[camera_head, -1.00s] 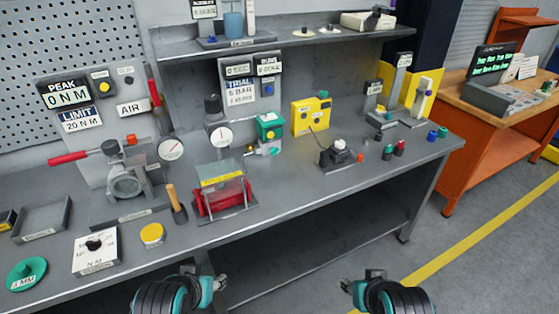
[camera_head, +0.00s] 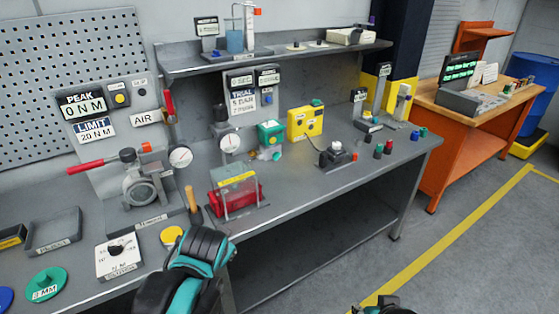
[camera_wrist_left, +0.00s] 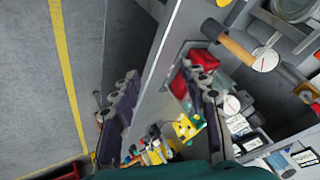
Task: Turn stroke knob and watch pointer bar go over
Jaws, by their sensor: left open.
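A white box with a black knob (camera_head: 116,249) stands at the bench's front left. Its label is too small to read, so I cannot tell whether this is the stroke knob. No pointer bar can be made out for certain. My left arm (camera_head: 195,262) reaches over the front edge, right of the yellow round pad, with its fingers hidden in the head view. In the left wrist view my left gripper (camera_wrist_left: 160,88) has its fingers wide apart and nothing between them. My right gripper (camera_head: 378,307) shows only as a sliver at the bottom edge.
A valve rig with a red handle (camera_head: 92,166), a wooden-handled hammer (camera_head: 191,199), a red cylinder under a clear guard (camera_head: 236,193) and a yellow box (camera_head: 305,122) stand on the bench (camera_head: 300,205). A green disc (camera_head: 47,284) lies at front left.

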